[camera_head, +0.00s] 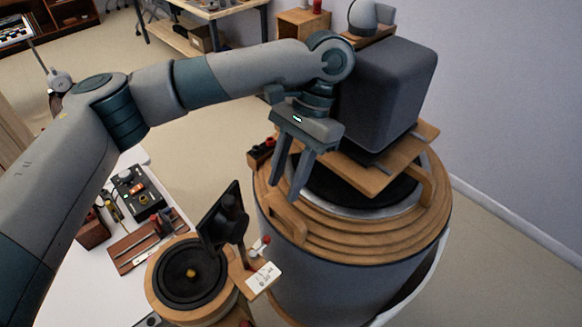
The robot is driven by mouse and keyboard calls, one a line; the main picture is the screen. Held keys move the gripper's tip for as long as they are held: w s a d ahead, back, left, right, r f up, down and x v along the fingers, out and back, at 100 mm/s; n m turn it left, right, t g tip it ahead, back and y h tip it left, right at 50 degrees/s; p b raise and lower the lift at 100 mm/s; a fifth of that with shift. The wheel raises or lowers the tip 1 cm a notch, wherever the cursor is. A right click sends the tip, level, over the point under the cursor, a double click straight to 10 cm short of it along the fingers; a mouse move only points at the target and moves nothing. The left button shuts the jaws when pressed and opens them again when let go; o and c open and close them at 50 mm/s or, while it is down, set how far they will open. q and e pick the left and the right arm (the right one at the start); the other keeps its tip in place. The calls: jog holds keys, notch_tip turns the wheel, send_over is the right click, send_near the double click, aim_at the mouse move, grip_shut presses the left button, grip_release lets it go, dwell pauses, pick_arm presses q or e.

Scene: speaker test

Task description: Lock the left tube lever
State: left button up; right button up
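A large grey drum, seemingly the tube (330,270), has a stepped wooden ring top (345,238). A wooden lever-like piece (288,222) sits at the ring's left front, and another (428,186) at its right. I cannot tell for sure whether the left piece is locked. My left gripper (286,191) points down above the ring's left side, just behind the left piece. Its two fingers are apart with nothing visible between them. I cannot tell whether the tips touch the wood. My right gripper is not in view.
A dark grey box (388,95) on a wooden board (395,170) stands over the drum, close right of my gripper. Red and black terminals (262,150) sit at the ring's back left. A round speaker (190,272) and a black panel (222,220) stand at front left.

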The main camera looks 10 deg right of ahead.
pick_arm(q)
jog(key=shift+v, duration=1.65)
jog(key=shift+w+d+f, duration=0.1)
